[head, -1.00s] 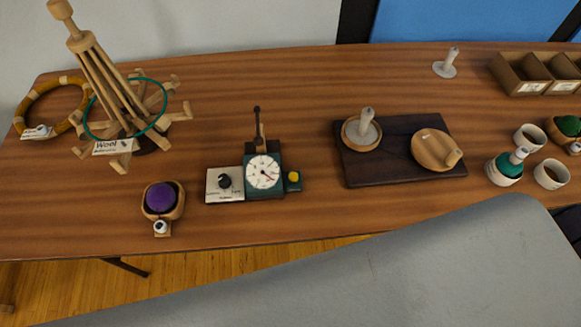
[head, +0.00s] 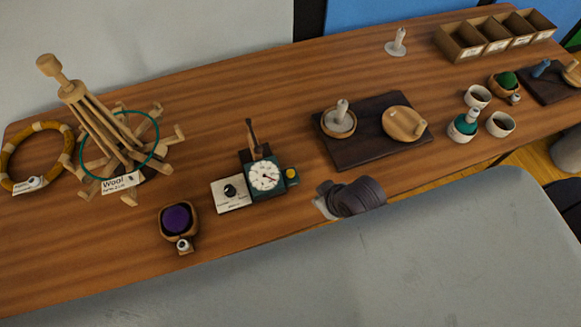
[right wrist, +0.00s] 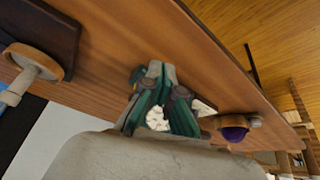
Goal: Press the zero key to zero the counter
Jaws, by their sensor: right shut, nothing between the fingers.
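The counter (head: 264,176) is a dark green box with a round white dial, on the table in the head view. A yellow key (head: 291,174) sits on a small block at its right side. In the right wrist view the white dial (right wrist: 157,118) shows between the links of my right gripper (right wrist: 158,70), which is shut and empty. My left gripper is not in view.
A bowl with a purple ball (head: 178,219) stands further left. A dark board (head: 370,148) with two wooden dishes lies to the right. A wooden yarn winder (head: 95,120) stands at the left.

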